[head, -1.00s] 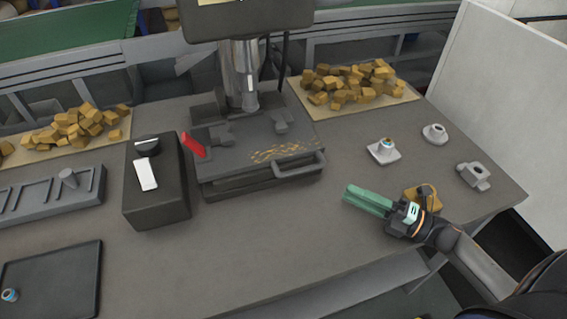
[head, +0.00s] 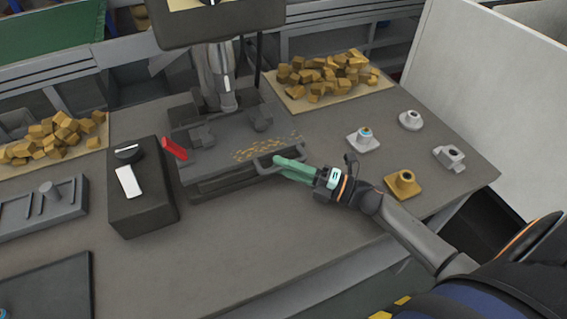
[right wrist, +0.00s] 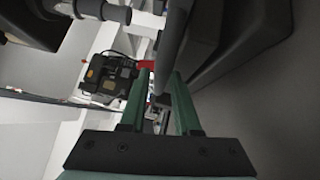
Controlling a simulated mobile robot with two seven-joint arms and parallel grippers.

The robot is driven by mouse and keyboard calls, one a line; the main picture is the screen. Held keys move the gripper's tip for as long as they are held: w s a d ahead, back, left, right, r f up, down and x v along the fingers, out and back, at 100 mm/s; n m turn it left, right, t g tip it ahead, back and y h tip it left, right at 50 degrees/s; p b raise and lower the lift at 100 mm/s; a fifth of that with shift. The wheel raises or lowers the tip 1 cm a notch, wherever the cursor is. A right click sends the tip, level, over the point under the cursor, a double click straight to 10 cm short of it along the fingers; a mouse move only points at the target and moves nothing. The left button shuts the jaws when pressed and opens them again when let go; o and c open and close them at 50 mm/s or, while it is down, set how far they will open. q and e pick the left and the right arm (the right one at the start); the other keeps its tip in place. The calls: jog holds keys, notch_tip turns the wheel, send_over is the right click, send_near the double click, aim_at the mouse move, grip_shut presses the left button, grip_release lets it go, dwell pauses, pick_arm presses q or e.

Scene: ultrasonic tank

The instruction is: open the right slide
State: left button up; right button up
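The dark grey slide (head: 222,163) sits at the base of the machine, with a bar handle (head: 295,148) on its right front side. My right gripper (head: 279,161), with green fingers, is at this handle. In the right wrist view the fingers (right wrist: 160,103) stand apart, with the dark handle bar (right wrist: 168,75) between them and a gap showing beside it. The gripper looks open around the bar; whether either finger touches it is not clear. The slide appears pushed in under the machine head. My left gripper is not in view.
A black control box (head: 140,205) with a white switch and a red lever (head: 174,148) stand left of the slide. Several fittings, including a yellow one (head: 403,184), sit on the right. Gold blocks (head: 335,75) lie behind. The table front is clear.

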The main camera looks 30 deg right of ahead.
jog(key=shift+w+a, duration=0.15)
grip_shut()
dwell(1.4)
